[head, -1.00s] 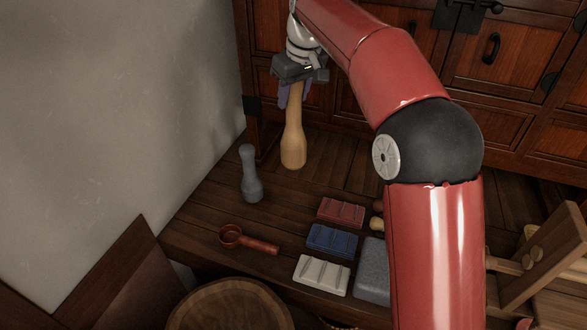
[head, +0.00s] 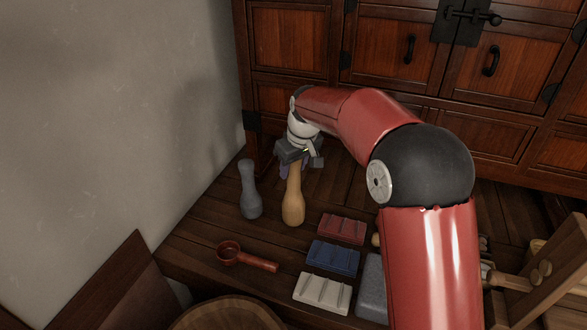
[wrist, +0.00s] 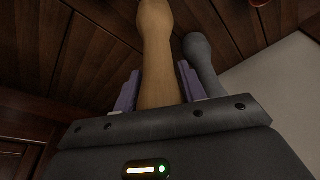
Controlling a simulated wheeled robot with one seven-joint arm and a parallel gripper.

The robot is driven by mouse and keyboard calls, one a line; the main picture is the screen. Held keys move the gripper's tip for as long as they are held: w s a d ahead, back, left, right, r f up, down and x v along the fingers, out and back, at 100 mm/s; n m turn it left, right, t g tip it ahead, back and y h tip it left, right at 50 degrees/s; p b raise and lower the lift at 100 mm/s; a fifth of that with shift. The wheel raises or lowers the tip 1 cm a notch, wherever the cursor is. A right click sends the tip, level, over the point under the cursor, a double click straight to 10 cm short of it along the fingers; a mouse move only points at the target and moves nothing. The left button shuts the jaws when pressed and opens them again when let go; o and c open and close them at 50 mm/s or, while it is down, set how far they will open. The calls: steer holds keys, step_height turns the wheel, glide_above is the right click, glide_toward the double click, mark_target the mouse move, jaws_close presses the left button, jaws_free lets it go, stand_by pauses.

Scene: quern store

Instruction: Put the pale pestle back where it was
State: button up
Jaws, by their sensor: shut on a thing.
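The pale wooden pestle (head: 293,206) is upright, thick end down, beside the grey pestle. My gripper (head: 291,172) is shut on its upper, thinner part. In the wrist view the pale pestle (wrist: 158,60) runs between the two purple fingers of my gripper (wrist: 159,88). I cannot tell whether its foot touches the wooden bench top. The grey pestle (head: 249,195) stands upright just to the left, and it also shows in the wrist view (wrist: 200,60), apart from my fingers.
In front lie a red ladle (head: 246,258), a red block (head: 342,229), a blue block (head: 333,257) and a white block (head: 322,292). A grey slab (head: 371,290) is partly behind my arm. The wall (head: 110,130) is at left, the wooden cabinet (head: 290,55) behind.

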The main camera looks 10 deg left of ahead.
steer(key=shift+f, duration=0.3)
steer(key=o, duration=1.2)
steer(key=shift+f, duration=0.1)
steer(key=v, duration=1.2)
steer(key=shift+r+p, duration=0.25)
steer(key=shift+p, duration=0.05)
